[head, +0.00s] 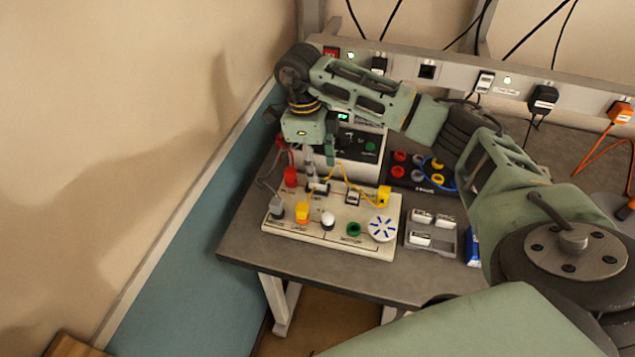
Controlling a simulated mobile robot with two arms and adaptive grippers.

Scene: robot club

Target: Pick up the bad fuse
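My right gripper (316,172) reaches down from above over the back left of a white circuit board (285,228) on the bench. Its fingertips are at or just above a small dark-and-white block (318,188), which looks like a fuse in its holder. They partly cover it, and I cannot tell whether they touch it or how far apart they are. A second similar block (353,198) sits on the board to the right. No mark shows which fuse is bad. My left gripper is not in view.
A grey tray (431,241) with several white blocks stands right of the board. A white-fronted device with a green display (343,117) is behind the gripper. Yellow leads (345,175) arch over the board. The bench's front edge (320,277) is close.

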